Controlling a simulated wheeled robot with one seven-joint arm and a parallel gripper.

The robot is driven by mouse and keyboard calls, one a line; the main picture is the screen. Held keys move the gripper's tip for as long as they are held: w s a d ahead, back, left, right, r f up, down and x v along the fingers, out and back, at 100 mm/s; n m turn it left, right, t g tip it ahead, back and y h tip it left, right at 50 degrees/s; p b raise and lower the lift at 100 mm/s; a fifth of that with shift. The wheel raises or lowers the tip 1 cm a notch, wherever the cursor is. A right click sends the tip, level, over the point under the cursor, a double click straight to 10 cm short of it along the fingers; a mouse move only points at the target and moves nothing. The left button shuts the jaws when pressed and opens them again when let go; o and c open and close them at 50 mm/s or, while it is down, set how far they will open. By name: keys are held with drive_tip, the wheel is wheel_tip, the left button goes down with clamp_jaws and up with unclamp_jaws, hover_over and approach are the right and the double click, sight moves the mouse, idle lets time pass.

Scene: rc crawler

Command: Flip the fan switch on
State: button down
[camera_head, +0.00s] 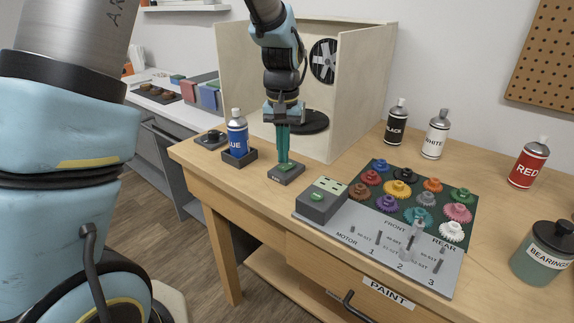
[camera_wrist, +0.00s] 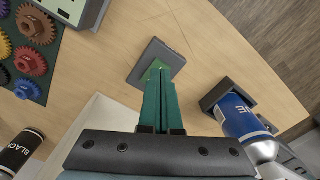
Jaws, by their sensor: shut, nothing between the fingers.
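A small grey switch box (camera_head: 287,174) with a green part on top sits near the table's front edge, before the spray booth. I take it as the fan switch; its label is too small to read. My gripper (camera_head: 283,160) points straight down with its green fingers shut and empty, the tips at the green part. In the wrist view my gripper's fingertips (camera_wrist: 158,68) overlap the box (camera_wrist: 170,55) and partly hide its green top; I cannot tell whether they touch or which way the switch is set. The fan (camera_head: 324,61) is in the booth's back wall.
A blue spray can (camera_head: 237,135) in a dark holder stands close left of my gripper. The wooden booth (camera_head: 354,95) rises behind it. A grey box (camera_head: 322,200) and a gear board (camera_head: 463,226) lie to the right. Bare tabletop lies around the switch box.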

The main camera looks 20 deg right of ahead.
sight(283, 167)
drive_tip(key=shift+f+b, duration=0.5)
drive_tip(key=shift+f, duration=0.35)
idle(0.4)
wheel_tip(283, 167, up, 7)
drive_tip(key=p, duration=0.6)
idle(0.3)
drive_tip(key=s+a+n, duration=0.2)
drive_tip(key=a, duration=1.3)
drive_tip(key=s+a+r+n+t, duration=0.1)
drive_tip(key=s+a+n, duration=0.1)
drive_tip(key=a, duration=1.3)
drive_tip(key=shift+n+t, duration=0.3)
drive_tip(key=shift+n, duration=0.2)
